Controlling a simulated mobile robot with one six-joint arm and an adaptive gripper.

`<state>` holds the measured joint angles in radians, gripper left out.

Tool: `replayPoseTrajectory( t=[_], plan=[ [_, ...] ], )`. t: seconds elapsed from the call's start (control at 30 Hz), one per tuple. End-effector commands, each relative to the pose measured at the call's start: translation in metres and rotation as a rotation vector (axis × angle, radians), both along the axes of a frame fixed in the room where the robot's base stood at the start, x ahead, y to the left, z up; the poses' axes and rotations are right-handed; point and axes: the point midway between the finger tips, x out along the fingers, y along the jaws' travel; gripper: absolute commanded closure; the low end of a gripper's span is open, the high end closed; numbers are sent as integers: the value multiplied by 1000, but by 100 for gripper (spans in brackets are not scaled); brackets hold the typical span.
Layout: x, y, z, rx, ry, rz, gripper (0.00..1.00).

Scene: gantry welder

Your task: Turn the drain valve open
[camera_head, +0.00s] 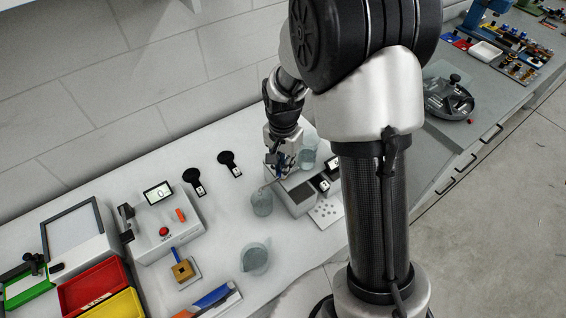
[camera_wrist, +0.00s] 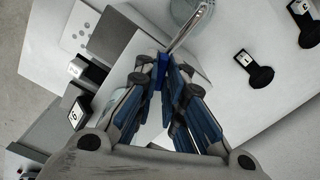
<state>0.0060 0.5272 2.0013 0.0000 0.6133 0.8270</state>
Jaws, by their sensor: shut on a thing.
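The drain valve shows in the wrist view as a small blue handle (camera_wrist: 159,76) beside a silver spout pipe (camera_wrist: 190,28). My gripper (camera_wrist: 161,72) is shut on the blue handle, with its blue-padded fingers closing in on it from both sides. The fingers hide much of the handle, so its exact angle is hard to tell. In the head view my gripper (camera_head: 281,168) is at the grey-white dispenser box (camera_head: 297,200). A clear glass beaker (camera_head: 262,203) stands just left of the box, near the spout. Its rim shows at the top of the wrist view (camera_wrist: 184,14).
A glass jug (camera_head: 256,258) stands nearer on the white bench. Two black paddle-shaped items (camera_head: 193,181) (camera_head: 230,163) lie left of my gripper. A control box (camera_head: 165,228) with a red button and red and yellow trays (camera_head: 92,285) sit farther left. A perforated plate (camera_head: 326,211) is beside the dispenser.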

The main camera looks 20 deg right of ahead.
Motion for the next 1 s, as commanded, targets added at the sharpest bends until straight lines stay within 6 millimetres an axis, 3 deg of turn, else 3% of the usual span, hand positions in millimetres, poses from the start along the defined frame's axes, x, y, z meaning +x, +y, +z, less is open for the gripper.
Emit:
replayPoseTrajectory(
  t=[0.5, 1.0],
  plan=[
    [0, 0, 0, 0, 0, -360, 100],
    [0, 0, 0, 0, -1, -441, 100]
  ],
)
